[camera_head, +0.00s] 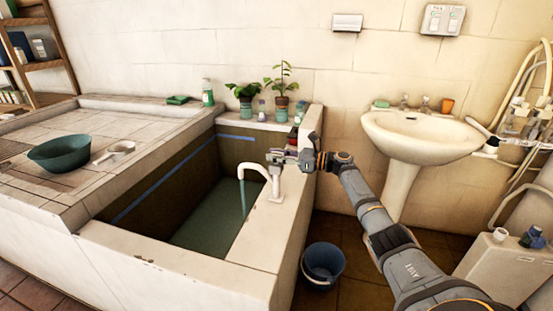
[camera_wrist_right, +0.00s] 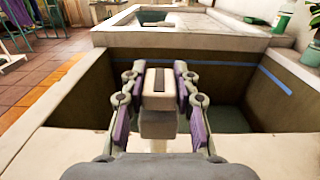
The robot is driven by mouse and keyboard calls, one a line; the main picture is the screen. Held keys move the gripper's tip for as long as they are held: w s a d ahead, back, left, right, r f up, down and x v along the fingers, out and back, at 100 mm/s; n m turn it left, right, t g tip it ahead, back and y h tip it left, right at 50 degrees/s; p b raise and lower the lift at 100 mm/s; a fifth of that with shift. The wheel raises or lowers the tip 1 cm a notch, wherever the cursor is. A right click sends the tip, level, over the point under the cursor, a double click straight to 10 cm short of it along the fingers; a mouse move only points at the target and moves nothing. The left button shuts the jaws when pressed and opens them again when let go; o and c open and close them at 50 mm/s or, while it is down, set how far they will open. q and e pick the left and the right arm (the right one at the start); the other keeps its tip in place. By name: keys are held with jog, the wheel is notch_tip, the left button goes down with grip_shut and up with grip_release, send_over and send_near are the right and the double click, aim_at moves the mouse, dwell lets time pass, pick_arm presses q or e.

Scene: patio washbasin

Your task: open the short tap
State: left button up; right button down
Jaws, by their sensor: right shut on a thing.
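The short white tap (camera_head: 275,188) stands on the right ledge of the tiled basin (camera_head: 262,245), its curved spout pointing left over the water. A thin stream of water (camera_head: 242,196) falls from the spout into the basin. My right gripper (camera_head: 284,158) is at the top of the tap. In the right wrist view my right gripper (camera_wrist_right: 158,84) has its purple-padded fingers on both sides of the tap's pale block-shaped handle (camera_wrist_right: 159,101) and is shut on it. The handle is mostly hidden by the gripper in the head view. My left gripper is not in view.
A blue bucket (camera_head: 322,262) stands on the floor right of the basin. A white pedestal sink (camera_head: 420,140) is behind my right arm. Potted plants (camera_head: 280,85) and a soap bottle (camera_head: 207,93) line the back ledge. A green bowl (camera_head: 60,153) sits on the left counter.

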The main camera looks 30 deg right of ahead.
jog(key=c, duration=1)
grip_release()
jog(key=v, duration=1.2)
